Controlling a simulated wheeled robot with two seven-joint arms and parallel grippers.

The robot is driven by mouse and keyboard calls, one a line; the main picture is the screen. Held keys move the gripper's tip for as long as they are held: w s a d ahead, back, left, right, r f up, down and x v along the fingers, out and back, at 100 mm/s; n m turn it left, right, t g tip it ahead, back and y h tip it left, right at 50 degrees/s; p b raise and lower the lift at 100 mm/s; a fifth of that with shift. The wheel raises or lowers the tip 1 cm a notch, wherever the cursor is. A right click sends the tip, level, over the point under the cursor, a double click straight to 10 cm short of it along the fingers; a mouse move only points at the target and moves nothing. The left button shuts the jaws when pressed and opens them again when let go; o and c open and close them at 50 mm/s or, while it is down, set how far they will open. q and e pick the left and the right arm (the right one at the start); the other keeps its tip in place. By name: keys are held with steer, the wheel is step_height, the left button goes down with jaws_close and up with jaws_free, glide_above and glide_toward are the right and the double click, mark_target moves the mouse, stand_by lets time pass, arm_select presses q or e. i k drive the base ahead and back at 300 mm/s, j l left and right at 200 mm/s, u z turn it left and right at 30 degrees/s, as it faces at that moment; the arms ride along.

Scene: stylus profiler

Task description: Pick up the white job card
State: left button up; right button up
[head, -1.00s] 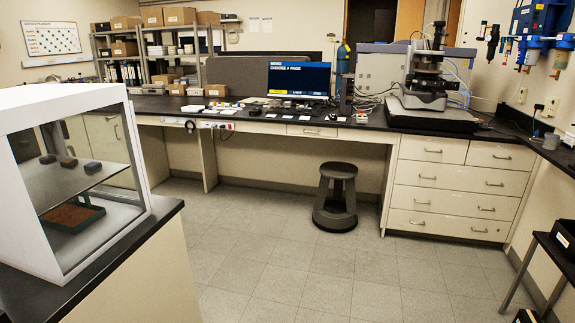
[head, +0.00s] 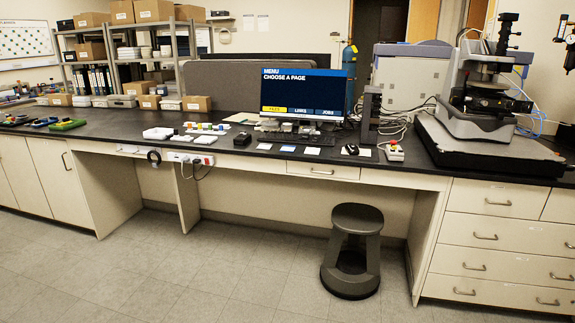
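Several small flat pale cards lie in a row on the black bench top, in front of the monitor (head: 302,93). One whitish card (head: 264,146) is at the left of the row, and another pale card (head: 312,151) is at the right. They are too small for me to read or to tell which is the white job card. Neither of my grippers is in the head view.
A grey stool (head: 353,250) stands on the floor before the bench's knee space. A microscope-like instrument (head: 486,90) is on the right. A small black box (head: 242,139) and a control box with a red button (head: 394,151) flank the cards. Open floor lies in front.

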mark_target(309, 150)
steer(key=i, duration=2.3)
